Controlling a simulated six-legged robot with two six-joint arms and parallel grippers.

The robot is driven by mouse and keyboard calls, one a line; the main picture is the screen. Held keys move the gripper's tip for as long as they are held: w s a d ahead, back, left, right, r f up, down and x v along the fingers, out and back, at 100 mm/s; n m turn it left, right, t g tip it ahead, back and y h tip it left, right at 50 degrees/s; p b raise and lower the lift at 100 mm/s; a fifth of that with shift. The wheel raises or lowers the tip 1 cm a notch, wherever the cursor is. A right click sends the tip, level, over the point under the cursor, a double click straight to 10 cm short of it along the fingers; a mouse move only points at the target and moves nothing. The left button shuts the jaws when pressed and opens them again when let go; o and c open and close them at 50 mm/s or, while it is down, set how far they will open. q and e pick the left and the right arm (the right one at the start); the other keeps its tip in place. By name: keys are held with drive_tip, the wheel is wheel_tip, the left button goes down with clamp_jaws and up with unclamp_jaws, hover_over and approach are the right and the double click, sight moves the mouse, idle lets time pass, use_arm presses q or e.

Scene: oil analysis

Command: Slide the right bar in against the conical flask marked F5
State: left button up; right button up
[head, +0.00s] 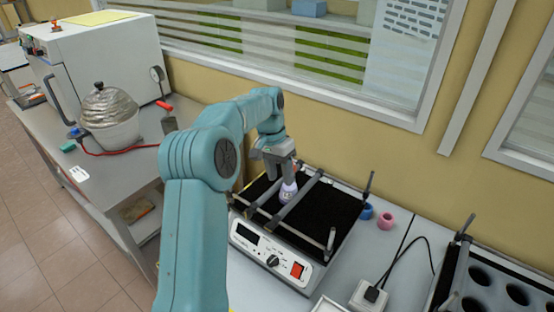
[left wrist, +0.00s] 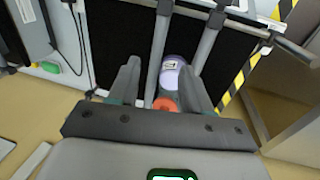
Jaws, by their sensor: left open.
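The conical flask (head: 288,191), pale lavender with a white label too small to read, stands on the black shaker platform (head: 335,212). The right bar (head: 302,196) runs beside it, and the left bar (head: 266,192) is on its other side. My left gripper (head: 281,160) is open above the flask. In the left wrist view, the flask (left wrist: 171,73) with an orange-red top (left wrist: 165,104) and the right bar (left wrist: 158,45) show between my open fingers (left wrist: 162,80). Any gap between bar and flask is hard to judge. My right gripper is not in view.
The shaker's front panel (head: 270,254) has a knob and a red switch. Blue (head: 366,211) and pink (head: 386,221) rings lie to its right, near a power plug (head: 372,295). A rack with round holes (head: 490,285) stands far right. The wall is close behind.

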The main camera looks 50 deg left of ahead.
use_arm(q)
drive_tip(key=r, duration=0.2)
drive_tip(key=a+r, duration=0.1)
drive_tip(key=r, duration=0.2)
drive_tip(key=shift+s+a+r, duration=0.1)
drive_tip(key=shift+s+r, duration=0.05)
drive_tip(key=shift+r, duration=0.1)
drive_tip(key=shift+c, duration=0.4)
